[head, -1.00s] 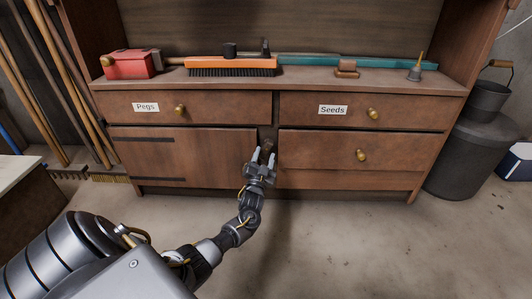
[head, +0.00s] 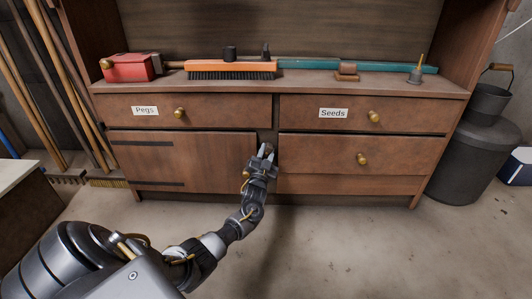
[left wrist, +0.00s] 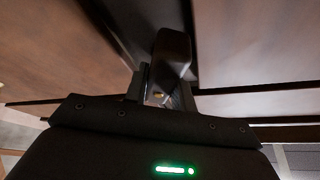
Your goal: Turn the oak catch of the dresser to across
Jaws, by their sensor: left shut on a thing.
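The dresser (head: 190,160) stands ahead, with a cupboard door at lower left and drawers at upper left and on the right. The oak catch (head: 269,147) sits on the post between the door and the lower right drawer, mostly hidden by my gripper. In the left wrist view the catch (left wrist: 172,52) shows as a dark rounded block between the fingers. My left gripper (head: 265,153) is shut on the catch, its fingers on either side. The catch's angle is hard to tell. My right gripper is not in view.
The drawers carry labels, Pegs (head: 145,111) and Seeds (head: 333,113), and brass knobs (head: 361,159). A red box (head: 128,67) and an orange broom head (head: 230,67) lie on the top. A dark bin (head: 466,160) stands at right. The floor in front is clear.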

